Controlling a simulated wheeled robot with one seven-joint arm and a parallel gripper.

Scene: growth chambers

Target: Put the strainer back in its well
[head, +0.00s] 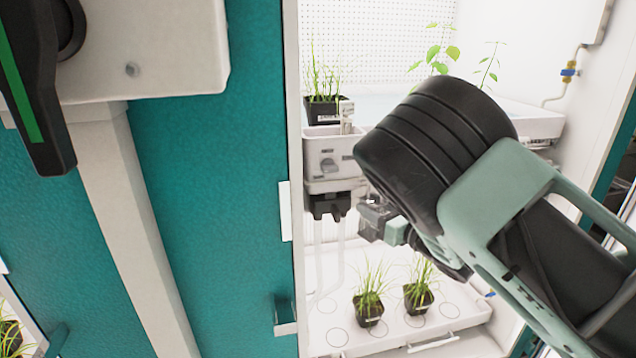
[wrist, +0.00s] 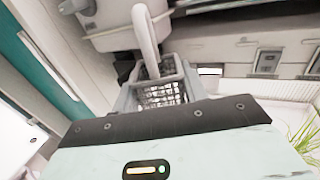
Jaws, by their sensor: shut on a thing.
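The strainer (wrist: 162,93) is a grey mesh basket with a pale looped handle (wrist: 146,38), seen in the wrist view. My gripper (head: 384,222) is shut on it, with the basket between the fingers. In the head view the strainer is too small and covered to make out clearly. My gripper is just right of and below a white housing (head: 322,150) at the left end of the upper shelf. I cannot make out the well's opening. A dark fitting (head: 328,204) hangs under the housing, apart from my gripper.
Pale hoses (head: 320,255) run down from the fitting. A lower white tray (head: 395,335) holds two potted grass plants (head: 368,305). Another pot (head: 322,110) stands by the housing. The teal cabinet front (head: 225,200) and white door frame border the opening on the left.

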